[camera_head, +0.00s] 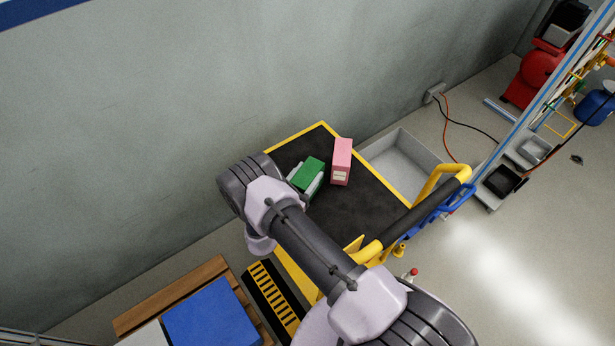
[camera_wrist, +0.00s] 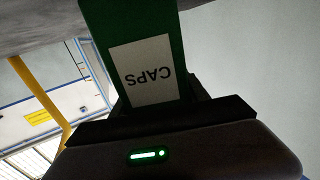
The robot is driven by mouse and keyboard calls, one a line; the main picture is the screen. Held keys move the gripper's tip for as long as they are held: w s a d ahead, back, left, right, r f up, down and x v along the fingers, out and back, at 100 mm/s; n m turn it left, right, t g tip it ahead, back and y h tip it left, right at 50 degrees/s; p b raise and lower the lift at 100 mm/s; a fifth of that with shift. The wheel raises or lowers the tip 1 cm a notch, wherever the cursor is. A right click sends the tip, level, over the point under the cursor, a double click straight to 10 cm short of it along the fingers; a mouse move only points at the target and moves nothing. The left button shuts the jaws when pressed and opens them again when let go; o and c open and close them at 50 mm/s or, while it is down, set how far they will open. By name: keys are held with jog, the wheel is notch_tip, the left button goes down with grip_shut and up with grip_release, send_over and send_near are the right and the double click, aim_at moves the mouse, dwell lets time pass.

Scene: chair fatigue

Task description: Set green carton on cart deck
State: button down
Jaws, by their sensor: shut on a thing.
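The green carton (camera_head: 312,168) is over the black, yellow-edged cart deck (camera_head: 365,208) in the head view, near its far left part. My gripper (camera_head: 305,179) is shut on it, with my arm reaching in from the lower right and partly hiding the deck. In the wrist view the green carton (camera_wrist: 182,40) fills the upper middle, its white "CAPS" label upside down, between my gripper's dark jaws (camera_wrist: 160,103). I cannot tell whether the carton's underside touches the deck.
A pink carton (camera_head: 342,158) stands on the deck just right of the green one. The wall (camera_head: 150,130) runs behind the cart. A grey bin (camera_head: 402,155) and the cart's handle (camera_head: 425,210) are to the right. A blue box (camera_head: 212,312) lies lower left. The deck's middle is bare.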

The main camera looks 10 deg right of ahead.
jog(key=c, duration=0.6)
grip_release()
jog(key=shift+r, duration=0.1)
